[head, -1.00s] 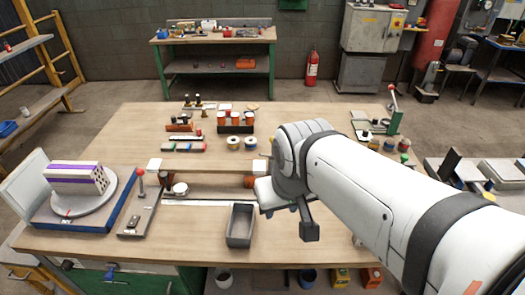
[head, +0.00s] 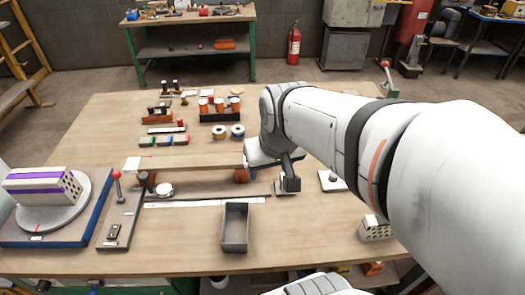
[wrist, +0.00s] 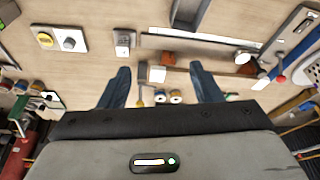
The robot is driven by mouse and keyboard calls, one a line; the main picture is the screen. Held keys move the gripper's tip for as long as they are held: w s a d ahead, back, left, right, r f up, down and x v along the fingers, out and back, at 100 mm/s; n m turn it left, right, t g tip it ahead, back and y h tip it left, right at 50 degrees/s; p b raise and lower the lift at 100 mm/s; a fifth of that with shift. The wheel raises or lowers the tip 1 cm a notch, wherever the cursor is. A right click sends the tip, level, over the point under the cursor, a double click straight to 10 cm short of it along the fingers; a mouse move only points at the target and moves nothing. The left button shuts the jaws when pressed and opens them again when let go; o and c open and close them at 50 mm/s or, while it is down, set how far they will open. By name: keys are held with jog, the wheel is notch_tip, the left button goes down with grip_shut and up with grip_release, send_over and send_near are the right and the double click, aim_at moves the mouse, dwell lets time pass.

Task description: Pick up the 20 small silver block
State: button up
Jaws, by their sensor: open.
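My gripper (wrist: 160,68) shows in the wrist view with two dark blue fingers spread wide apart. It is open, with nothing held between the fingers. In the head view my arm's end hangs over the middle of the workbench, and the fingertips are hidden there. A small grey block-like piece (wrist: 123,38) sits on a pale plate near the left finger in the wrist view, apart from it. It may be the small silver block, but I cannot read any marking. In the head view that plate (head: 280,189) is partly covered by my arm's end.
A grey open bin (head: 235,228) stands at the bench front. A turntable with a striped hollow brick (head: 42,187) is at the left. A perforated brick (head: 375,228) lies front right. A wooden rail (head: 190,163) and several spools (head: 237,131) lie behind.

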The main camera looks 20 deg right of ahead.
jog(key=w+d+f+b, duration=0.3)
jog(key=w+d+f, duration=0.1)
jog(key=f, duration=0.5)
jog(key=w+d+f+m+b, duration=0.1)
jog(key=w+d+f+b, duration=0.3)
jog(key=w+f, duration=0.2)
jog(key=w+d+f+m+b, duration=0.1)
jog(key=w+d+f+b, duration=0.2)
jog(key=f, duration=0.8)
jog(key=shift+w+d+f+h, duration=0.2)
jog(key=shift+w+d, duration=0.15)
jog(key=shift+w, duration=0.3)
jog(key=shift+w+d+f+h, duration=0.1)
jog(key=shift+w+d+h, duration=0.1)
jog(key=shift+w+d, duration=0.3)
jog(key=shift+w+a, duration=0.1)
jog(key=shift+a, duration=0.05)
jog(key=shift+t, duration=0.3)
jog(key=shift+c, duration=0.6)
jog(key=c, duration=1.1)
